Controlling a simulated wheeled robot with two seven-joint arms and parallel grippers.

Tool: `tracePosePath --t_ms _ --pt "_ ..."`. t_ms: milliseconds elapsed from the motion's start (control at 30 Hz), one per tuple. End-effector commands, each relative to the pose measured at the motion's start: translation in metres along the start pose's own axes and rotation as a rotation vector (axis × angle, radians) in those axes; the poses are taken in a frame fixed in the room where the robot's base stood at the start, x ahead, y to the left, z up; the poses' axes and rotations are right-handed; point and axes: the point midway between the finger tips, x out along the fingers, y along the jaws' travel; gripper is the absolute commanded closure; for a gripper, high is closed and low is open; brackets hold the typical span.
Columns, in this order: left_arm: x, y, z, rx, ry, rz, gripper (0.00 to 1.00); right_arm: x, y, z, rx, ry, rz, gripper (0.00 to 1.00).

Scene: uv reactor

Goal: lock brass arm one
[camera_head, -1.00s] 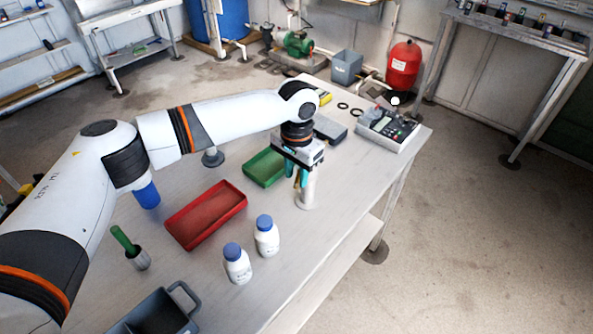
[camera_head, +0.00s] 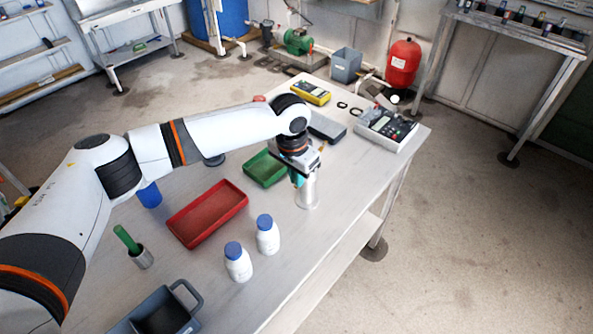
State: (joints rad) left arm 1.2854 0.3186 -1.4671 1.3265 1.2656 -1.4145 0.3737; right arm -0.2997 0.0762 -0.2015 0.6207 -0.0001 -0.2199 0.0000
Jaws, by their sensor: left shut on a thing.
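A silvery metal cylinder (camera_head: 308,193) stands upright on the table, near its right edge. My left gripper (camera_head: 298,178) is at the top left of the cylinder, pointing down, its teal fingers partly hidden. It is shut on a small part at the cylinder's top; my gripper hides that part, so I cannot tell its shape. A small brass-coloured tip (camera_head: 321,148) shows just right of the gripper body. I cannot tell whether it is brass arm one or how it sits. My right gripper is not in view.
A green tray (camera_head: 264,169) and a red tray (camera_head: 207,213) lie left of the cylinder. Two white bottles (camera_head: 267,238) with blue caps stand in front. A grey box (camera_head: 325,130), yellow meter (camera_head: 311,92) and control box (camera_head: 386,130) are behind. The table's right strip is clear.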

Motion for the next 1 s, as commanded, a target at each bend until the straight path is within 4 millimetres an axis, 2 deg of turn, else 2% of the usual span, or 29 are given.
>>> tracePosePath --t_ms 267,300,433,767,867,1000 --pt "0.0 0.0 0.001 -0.001 -0.014 0.001 1.0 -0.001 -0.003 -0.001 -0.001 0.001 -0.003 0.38" --pt "0.0 0.0 0.001 -0.001 -0.014 0.001 0.89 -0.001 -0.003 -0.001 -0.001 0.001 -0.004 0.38" --pt "0.0 0.0 0.001 0.0 -0.014 0.001 0.68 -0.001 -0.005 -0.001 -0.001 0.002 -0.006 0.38" --pt "-0.003 0.0 0.001 0.0 -0.014 0.001 0.68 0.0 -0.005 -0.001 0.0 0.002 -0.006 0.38" --pt "-0.013 0.0 0.002 -0.001 -0.017 0.0 0.68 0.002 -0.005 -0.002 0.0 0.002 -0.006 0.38" --pt "-0.039 0.001 0.001 0.0 -0.018 0.001 0.68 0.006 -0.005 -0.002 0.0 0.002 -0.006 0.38"
